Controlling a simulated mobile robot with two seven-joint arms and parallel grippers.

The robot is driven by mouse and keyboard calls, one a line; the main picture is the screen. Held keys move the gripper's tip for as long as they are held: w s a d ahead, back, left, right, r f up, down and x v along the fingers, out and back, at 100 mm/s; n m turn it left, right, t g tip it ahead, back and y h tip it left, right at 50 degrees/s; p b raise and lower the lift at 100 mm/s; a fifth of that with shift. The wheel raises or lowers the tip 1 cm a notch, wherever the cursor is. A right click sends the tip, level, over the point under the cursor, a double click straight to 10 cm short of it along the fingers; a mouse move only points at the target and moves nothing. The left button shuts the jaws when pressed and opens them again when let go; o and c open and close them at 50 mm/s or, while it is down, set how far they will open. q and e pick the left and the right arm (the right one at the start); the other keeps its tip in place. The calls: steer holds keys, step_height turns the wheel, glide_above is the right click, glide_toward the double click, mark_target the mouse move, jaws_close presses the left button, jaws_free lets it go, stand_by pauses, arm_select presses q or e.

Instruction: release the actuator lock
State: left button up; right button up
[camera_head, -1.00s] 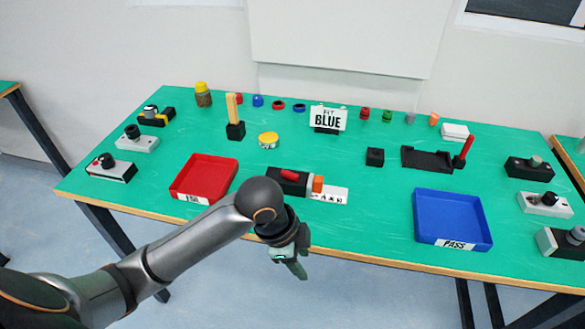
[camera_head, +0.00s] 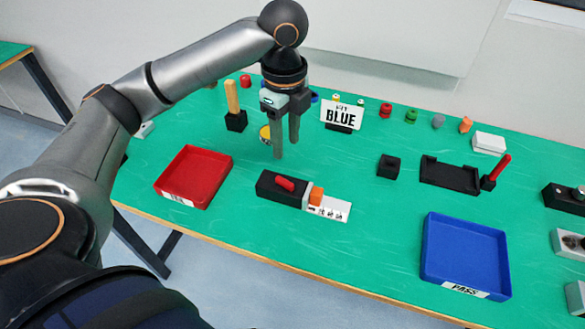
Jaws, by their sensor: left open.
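The actuator (camera_head: 262,187) is a low black block on the green table, with a red lever (camera_head: 285,184) on its top. An orange block (camera_head: 316,195) and a white marked plate (camera_head: 333,209) are at its right end. I cannot tell which part is the lock; the red lever is the likely one. My left gripper (camera_head: 286,150) is open and empty, fingers pointing down. It hangs above and behind the actuator, apart from it. My right gripper is not in view.
A red tray (camera_head: 160,184) lies left of the actuator and a blue PASS tray (camera_head: 425,262) lies right. A BLUE sign (camera_head: 341,116), a black cradle (camera_head: 450,176) and a small black block (camera_head: 388,166) stand behind. The table between actuator and blue tray is clear.

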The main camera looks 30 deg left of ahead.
mark_target(286, 182)
arm_select(q)
step_height(286, 182, down, 11)
steer(key=shift+s+f+b, duration=0.15)
steer(key=shift+f+b, duration=0.05)
steer(key=shift+b, duration=0.25)
jaws_close()
stand_by(0.5)
